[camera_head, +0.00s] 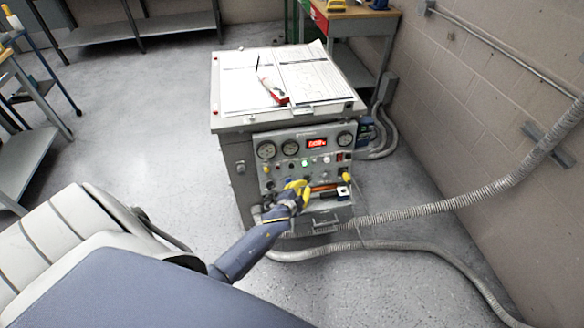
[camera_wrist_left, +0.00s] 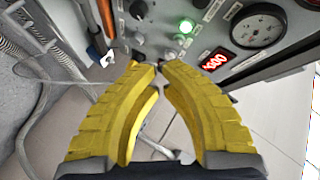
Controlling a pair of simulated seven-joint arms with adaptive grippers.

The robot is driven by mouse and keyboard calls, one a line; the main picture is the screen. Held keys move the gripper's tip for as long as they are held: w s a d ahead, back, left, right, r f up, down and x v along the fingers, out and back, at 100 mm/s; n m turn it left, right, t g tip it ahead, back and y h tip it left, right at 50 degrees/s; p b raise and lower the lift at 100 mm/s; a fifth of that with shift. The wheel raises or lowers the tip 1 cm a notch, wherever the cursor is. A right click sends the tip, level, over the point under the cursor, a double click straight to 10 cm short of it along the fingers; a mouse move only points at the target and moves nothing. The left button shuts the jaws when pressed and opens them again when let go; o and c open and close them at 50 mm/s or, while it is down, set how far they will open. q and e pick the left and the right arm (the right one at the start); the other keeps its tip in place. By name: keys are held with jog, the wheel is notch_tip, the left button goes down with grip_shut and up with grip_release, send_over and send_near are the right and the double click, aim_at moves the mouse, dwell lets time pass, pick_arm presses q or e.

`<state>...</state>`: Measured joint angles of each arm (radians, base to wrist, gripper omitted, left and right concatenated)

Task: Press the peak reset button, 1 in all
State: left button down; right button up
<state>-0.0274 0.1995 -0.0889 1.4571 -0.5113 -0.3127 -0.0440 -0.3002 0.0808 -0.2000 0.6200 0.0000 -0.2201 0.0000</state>
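The control panel (camera_head: 282,169) is on the front of a grey cabinet, with round gauges, a red lit display (camera_head: 317,143), a green lit button (camera_head: 304,162) and small knobs. The green button (camera_wrist_left: 186,25) and red display (camera_wrist_left: 215,62) also show in the left wrist view. Labels are too small to read, so I cannot tell which control is the peak reset button. My left gripper (camera_head: 299,186), with yellow fingers, is at the panel's lower part. In the wrist view its fingertips (camera_wrist_left: 160,67) nearly meet, with nothing seen held, close before the panel's controls. My right gripper is out of view.
Papers and a red-and-white tool (camera_head: 272,92) lie on the cabinet top (camera_head: 225,122). Orange and yellow-handled items hang at the panel's lower right. Grey ribbed conduits (camera_head: 430,208) run along the right. A workbench (camera_head: 355,12) stands behind. The floor at left is clear.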

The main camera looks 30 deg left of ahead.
aim_at(291, 166)
pick_arm(q)
jog(key=shift+a, duration=0.1)
jog(key=shift+w+a+f, duration=0.25)
jog(key=shift+w+a, duration=0.75)
jog(key=shift+w+a+f, duration=0.25)
jog(key=shift+w+a, duration=0.7)
jog(key=shift+w, duration=0.1)
jog(key=shift+w+a+f, duration=0.25)
jog(key=shift+w+a, duration=0.75)
jog(key=c, duration=2.1)
grip_release()
grip_shut()
jog(key=shift+w+a, duration=0.1)
jog(key=shift+a, duration=0.1)
jog(key=shift+w+a, duration=0.15)
jog(key=shift+w, duration=0.05)
